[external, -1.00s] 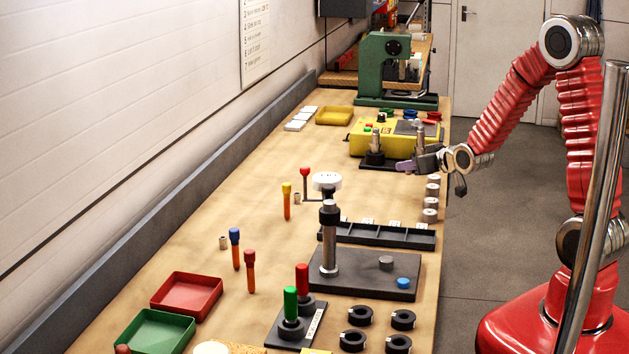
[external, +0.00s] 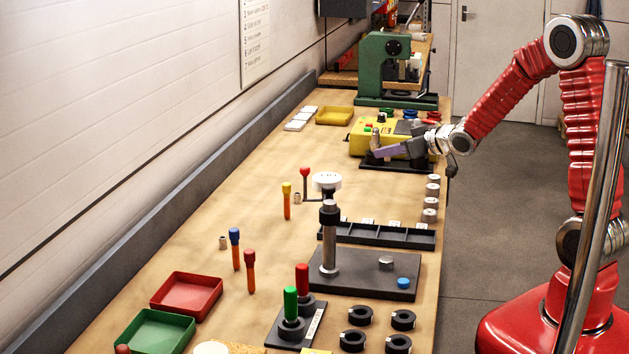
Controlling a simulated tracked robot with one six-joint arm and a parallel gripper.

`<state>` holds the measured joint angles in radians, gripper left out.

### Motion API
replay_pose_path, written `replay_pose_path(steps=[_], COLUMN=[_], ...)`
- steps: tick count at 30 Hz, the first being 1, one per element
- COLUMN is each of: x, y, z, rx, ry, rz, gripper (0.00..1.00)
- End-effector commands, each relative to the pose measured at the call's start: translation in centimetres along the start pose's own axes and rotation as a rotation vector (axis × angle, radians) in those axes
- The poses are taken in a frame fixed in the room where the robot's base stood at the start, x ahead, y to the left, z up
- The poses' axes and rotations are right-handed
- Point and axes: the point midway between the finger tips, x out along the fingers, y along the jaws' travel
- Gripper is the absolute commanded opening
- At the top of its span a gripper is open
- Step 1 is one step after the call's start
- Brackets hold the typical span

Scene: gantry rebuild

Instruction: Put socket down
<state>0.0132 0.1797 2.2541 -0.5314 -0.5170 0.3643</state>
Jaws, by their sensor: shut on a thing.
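My gripper (external: 392,151) is at the far right part of the bench, in front of the yellow box and over the black base plate with upright posts. It is shut on the socket, which is too small and too covered by the fingers to make out. A grey post (external: 375,140) stands just left of the fingertips. I cannot tell whether the gripper or the socket touches the post or the plate. The black base plate (external: 398,166) is partly hidden by my gripper.
The yellow box (external: 360,137) stands right behind my gripper, and a green press (external: 375,70) behind that. Several metal cylinders (external: 431,203) line the bench's right edge, nearer the camera. A black divided tray (external: 375,235) lies closer.

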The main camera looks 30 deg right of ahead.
Motion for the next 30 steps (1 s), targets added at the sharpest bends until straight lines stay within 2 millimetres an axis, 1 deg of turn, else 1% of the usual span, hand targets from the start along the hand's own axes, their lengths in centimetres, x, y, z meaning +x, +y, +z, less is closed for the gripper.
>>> replay_pose_path(steps=[8, 11, 18, 21, 24, 30], x=[0.1, 0.3, 1.6, 2.0, 2.2, 2.2], y=[0.0, 0.0, 0.0, 0.0, 0.0, 0.0], z=[0.1, 0.8, 4.0, 5.0, 5.4, 5.4], rx=[0.001, 0.003, 0.003, 0.002, 0.001, 0.001], ry=[0.000, -0.002, -0.004, -0.002, 0.000, 0.001], rz=[0.000, 0.000, 0.000, 0.001, 0.001, 0.001], gripper=[0.00, 0.00, 0.00, 0.00, 0.00, 0.00])
